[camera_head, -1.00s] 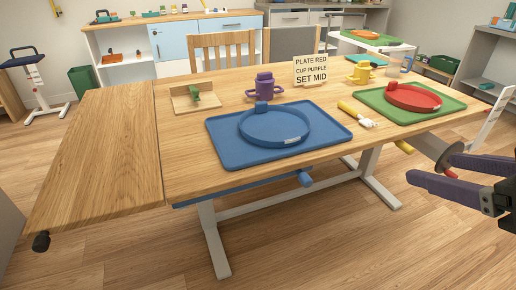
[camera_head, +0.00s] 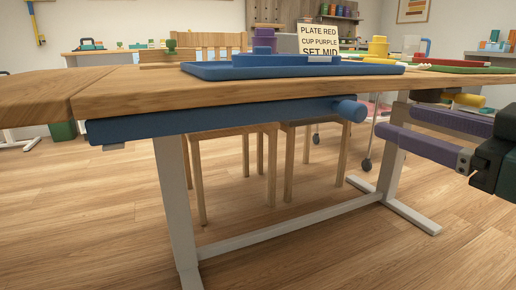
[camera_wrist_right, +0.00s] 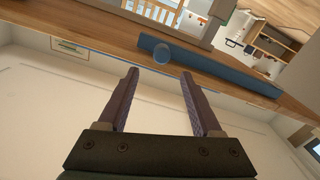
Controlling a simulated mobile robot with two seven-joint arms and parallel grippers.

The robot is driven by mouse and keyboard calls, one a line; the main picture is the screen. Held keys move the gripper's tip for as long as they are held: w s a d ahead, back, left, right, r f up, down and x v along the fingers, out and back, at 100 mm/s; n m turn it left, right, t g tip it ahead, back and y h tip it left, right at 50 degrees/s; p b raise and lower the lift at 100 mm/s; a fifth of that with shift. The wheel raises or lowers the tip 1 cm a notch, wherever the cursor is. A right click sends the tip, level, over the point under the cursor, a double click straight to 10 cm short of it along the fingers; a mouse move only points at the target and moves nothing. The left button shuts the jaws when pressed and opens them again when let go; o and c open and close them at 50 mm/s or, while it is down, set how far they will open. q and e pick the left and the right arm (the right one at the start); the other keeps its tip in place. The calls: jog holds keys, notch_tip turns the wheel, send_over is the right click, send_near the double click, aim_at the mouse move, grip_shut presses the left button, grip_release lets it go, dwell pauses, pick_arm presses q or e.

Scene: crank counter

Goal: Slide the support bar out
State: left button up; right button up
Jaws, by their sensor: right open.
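The support bar (camera_head: 220,121) is a long blue bar lying under the front edge of the wooden table (camera_head: 240,92). A round blue knob (camera_head: 350,110) sticks out at its right end. My right gripper (camera_head: 395,120) has purple fingers, is open and empty, and shows just to the right of the knob in the head view. In the right wrist view the bar (camera_wrist_right: 220,73) runs along the table edge. Its knob (camera_wrist_right: 162,54) appears just beyond the gap between the open fingertips (camera_wrist_right: 159,73), apart from them. My left gripper is out of view.
A leaf (camera_head: 35,95) extends the tabletop on the left. A blue tray (camera_head: 290,69) sits above the bar. White table legs (camera_head: 178,210) and wooden chairs (camera_head: 235,150) stand under and behind the table. A yellow knob (camera_head: 468,100) shows under the table near my right gripper.

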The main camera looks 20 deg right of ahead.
aim_at(362, 114)
jog(key=w+b, duration=0.1)
jog(key=w, duration=0.1)
jog(key=w+b, duration=0.1)
jog(key=w, duration=0.2)
jog(key=w+b, duration=0.2)
jog(key=w, duration=0.1)
jog(key=shift+w+a+f, duration=0.25)
jog(key=shift+a+f, duration=0.1)
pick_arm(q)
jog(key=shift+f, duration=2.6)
pick_arm(e)
jog(key=shift+w, duration=0.75)
jog(key=shift+c, duration=0.3)
grip_shut()
